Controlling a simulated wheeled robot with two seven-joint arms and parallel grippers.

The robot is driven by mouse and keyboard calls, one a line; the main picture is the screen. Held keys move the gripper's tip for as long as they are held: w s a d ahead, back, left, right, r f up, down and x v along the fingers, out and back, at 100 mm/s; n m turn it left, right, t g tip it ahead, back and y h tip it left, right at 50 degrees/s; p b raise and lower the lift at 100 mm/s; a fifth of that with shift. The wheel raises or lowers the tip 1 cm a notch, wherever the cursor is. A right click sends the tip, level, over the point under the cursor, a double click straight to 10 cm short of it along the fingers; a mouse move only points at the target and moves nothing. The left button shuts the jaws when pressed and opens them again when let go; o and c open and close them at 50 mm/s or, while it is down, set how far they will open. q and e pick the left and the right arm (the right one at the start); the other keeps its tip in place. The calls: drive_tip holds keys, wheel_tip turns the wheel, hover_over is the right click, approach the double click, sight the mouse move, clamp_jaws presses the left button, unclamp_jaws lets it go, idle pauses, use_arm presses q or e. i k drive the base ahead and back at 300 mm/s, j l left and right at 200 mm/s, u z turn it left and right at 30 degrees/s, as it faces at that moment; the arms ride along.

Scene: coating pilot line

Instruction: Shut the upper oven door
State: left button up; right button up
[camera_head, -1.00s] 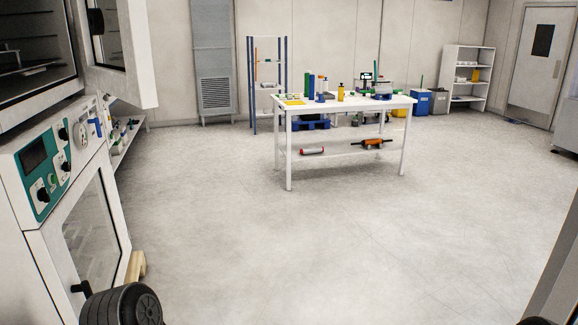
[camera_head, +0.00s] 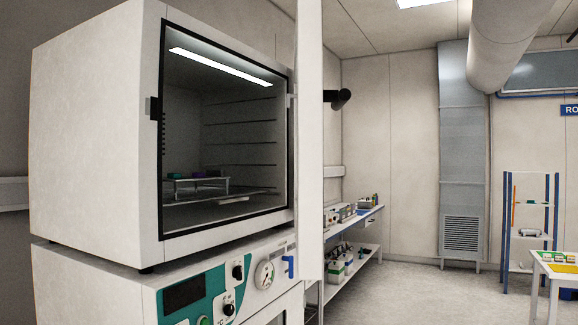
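The upper oven (camera_head: 95,130) is a white box at the left in the head view, with its front open and a lit, dark chamber inside. Its white upper oven door (camera_head: 310,150) stands swung open at the right side of the opening and shows almost edge-on. A black knob-like handle (camera_head: 338,99) sticks out past the door's right side. Inside the chamber, a small rack (camera_head: 200,183) carries small green and purple items. Neither of my grippers shows in the head view.
Below is a lower unit with a teal control panel (camera_head: 190,305), a gauge and a blue valve handle (camera_head: 288,266). Shelves with bottles and boxes (camera_head: 345,212) stand behind the door. A white table (camera_head: 560,269) is at the far right; the floor between is clear.

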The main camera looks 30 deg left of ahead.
sight(308, 70)
drive_tip(key=i+l+u, duration=0.2)
drive_tip(key=i+u, duration=0.2)
drive_tip(key=i+l+u, duration=0.25)
drive_tip(key=u, duration=0.2)
drive_tip(key=i+l+u, duration=0.2)
drive_tip(key=l+u, duration=0.2)
drive_tip(key=i+l+u, duration=0.15)
drive_tip(key=l+u, duration=0.25)
drive_tip(key=l, duration=0.2)
drive_tip(key=k+z, duration=0.15)
drive_tip(key=i+j, duration=0.05)
